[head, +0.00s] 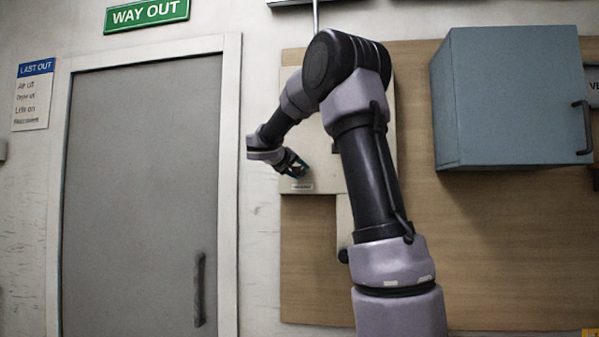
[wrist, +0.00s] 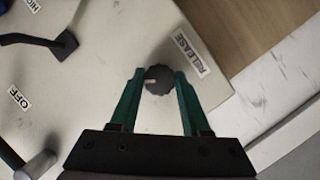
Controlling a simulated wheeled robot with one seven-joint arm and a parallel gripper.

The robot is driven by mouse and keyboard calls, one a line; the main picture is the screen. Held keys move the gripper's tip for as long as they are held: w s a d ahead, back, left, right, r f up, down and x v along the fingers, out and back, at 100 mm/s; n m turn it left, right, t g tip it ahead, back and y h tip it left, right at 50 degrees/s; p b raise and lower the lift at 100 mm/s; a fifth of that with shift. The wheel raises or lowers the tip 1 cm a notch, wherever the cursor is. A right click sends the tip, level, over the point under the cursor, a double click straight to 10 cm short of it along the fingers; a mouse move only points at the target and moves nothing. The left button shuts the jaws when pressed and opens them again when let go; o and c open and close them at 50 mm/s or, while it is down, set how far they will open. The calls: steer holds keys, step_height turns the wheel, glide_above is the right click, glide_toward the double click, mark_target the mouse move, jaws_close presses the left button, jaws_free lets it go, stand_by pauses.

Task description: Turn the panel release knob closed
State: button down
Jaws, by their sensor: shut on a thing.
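The release knob (wrist: 158,80) is a small dark ribbed knob with a pale pointer mark, on a cream panel (wrist: 85,75) in the wrist view. A white label reading RELEASE (wrist: 190,53) is beside it. My gripper (wrist: 159,78) has its two green fingers on either side of the knob and is shut on it. In the head view my gripper (head: 298,167) is at the lower left of the cream panel (head: 385,130). The knob is not discernible there, and my arm covers much of the panel.
In the wrist view a black lever handle (wrist: 45,42) and a pale cylindrical post (wrist: 38,163) stand out from the panel, near an OFF label (wrist: 18,97). In the head view a grey-blue cabinet (head: 510,95) is to the right and a grey door (head: 140,190) to the left.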

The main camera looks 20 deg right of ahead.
steer(key=n+h, duration=0.2)
steer(key=n, duration=0.3)
steer(key=shift+f, duration=0.15)
steer(key=shift+n+t+h, duration=0.3)
steer(key=shift+n, duration=0.1)
stand_by(0.4)
steer(key=shift+c, duration=1.8)
jaws_free()
steer(key=shift+a, duration=0.15)
steer(key=v, duration=1)
steer(key=shift+s+a, duration=0.15)
steer(key=shift+a, duration=0.1)
